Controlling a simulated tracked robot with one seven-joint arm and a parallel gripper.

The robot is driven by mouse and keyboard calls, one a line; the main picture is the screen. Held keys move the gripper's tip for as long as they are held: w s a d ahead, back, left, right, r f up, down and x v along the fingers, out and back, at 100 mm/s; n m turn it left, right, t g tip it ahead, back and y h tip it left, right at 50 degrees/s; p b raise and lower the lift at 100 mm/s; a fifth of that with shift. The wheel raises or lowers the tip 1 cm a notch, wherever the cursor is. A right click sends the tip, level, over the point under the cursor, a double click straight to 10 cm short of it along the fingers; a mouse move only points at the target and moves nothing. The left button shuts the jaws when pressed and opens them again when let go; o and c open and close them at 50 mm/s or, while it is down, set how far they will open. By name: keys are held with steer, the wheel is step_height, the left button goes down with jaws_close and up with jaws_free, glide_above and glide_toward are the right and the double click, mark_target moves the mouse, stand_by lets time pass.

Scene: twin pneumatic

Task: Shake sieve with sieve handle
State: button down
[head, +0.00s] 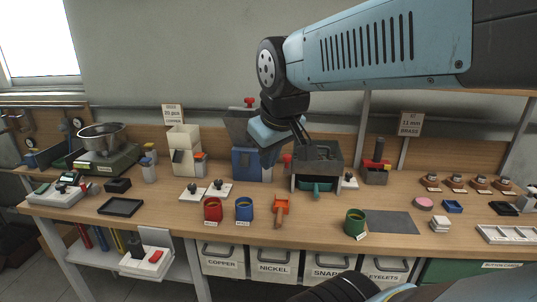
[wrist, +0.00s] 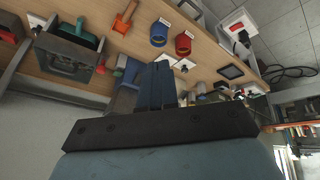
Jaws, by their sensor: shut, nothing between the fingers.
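A grey open-topped box (head: 329,155), which looks like the sieve, stands toward the back of the bench, right of the blue machine. A teal-green handle (head: 317,185) sticks out low at its front. In the tilted wrist view the grey box (wrist: 66,52) is at upper left, with the teal handle (wrist: 77,31) on it. My gripper (head: 306,136) hangs in the air above and slightly left of the box, apart from the handle. Its fingers (wrist: 153,86) are together and empty. The inside of the box is mostly hidden.
A blue machine (head: 247,164) stands close left of the box. A holder with a red part (head: 376,171) is to the right. A grey mat (head: 392,222) lies bare.

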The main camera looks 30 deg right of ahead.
steer(key=w+d+n+g+h, duration=0.2)
steer(key=w+d+n, duration=0.3)
steer(key=w+n, duration=0.5)
steer(key=n+g+h, duration=0.1)
steer(key=n, duration=1)
glide_toward(287, 160)
steer(key=a+f, duration=0.3)
steer(key=f, duration=0.3)
steer(key=shift+w+d, duration=0.35)
steer(key=shift+d, duration=0.5)
steer(key=shift+w+d, duration=0.4)
steer(key=shift+d, duration=0.5)
